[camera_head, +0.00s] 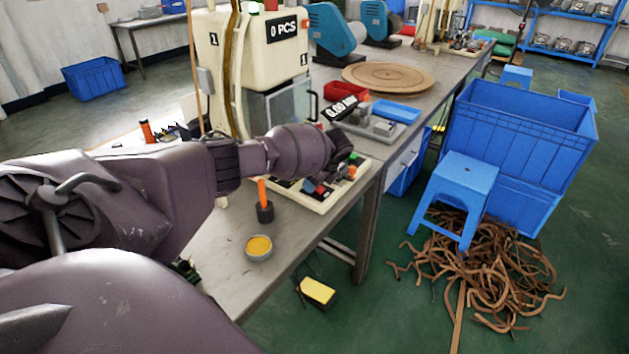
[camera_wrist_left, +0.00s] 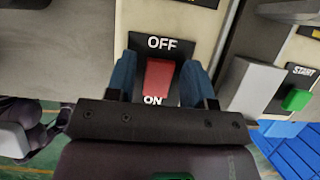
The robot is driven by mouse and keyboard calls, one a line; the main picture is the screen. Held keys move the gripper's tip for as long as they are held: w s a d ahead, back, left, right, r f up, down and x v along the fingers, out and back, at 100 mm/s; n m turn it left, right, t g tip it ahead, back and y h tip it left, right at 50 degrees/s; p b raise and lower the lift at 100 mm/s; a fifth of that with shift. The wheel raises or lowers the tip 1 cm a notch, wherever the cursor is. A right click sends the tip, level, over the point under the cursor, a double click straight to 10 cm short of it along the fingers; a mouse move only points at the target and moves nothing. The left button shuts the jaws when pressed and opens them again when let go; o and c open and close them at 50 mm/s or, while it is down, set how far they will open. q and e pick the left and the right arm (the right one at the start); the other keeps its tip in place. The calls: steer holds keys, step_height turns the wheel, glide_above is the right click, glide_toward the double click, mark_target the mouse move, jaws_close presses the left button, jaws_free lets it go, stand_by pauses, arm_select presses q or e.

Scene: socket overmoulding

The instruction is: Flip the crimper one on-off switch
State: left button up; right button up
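The crimper one machine (camera_head: 262,50), cream with a "1" label and a "0 PCS" display, stands on the workbench. Its red on-off switch (camera_wrist_left: 158,80) sits on a black plate, with OFF printed above and ON below in the left wrist view. My left gripper (camera_wrist_left: 158,68) is over the switch, with one blue finger on each side and small gaps between fingers and switch. It is open and holds nothing. In the head view the left gripper (camera_head: 323,176) is low over the front control panel (camera_head: 320,200), partly hiding it. My right gripper is not seen.
A green START button (camera_wrist_left: 297,100) on a raised box is right of the switch. An orange-handled tool in a black holder (camera_head: 264,211) and a yellow-filled tin (camera_head: 258,248) stand nearby on the bench. A grey tray (camera_head: 398,132) lies behind the panel.

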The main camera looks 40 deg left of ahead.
arm_select(q)
steer(key=shift+o, duration=0.4)
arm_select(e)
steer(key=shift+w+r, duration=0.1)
arm_select(q)
steer(key=shift+r, duration=0.15)
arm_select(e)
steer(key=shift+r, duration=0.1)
arm_select(q)
steer(key=shift+w+d+r, duration=0.1)
steer(key=shift+r, duration=0.15)
steer(key=p+v, duration=0.2)
steer(key=v, duration=0.8)
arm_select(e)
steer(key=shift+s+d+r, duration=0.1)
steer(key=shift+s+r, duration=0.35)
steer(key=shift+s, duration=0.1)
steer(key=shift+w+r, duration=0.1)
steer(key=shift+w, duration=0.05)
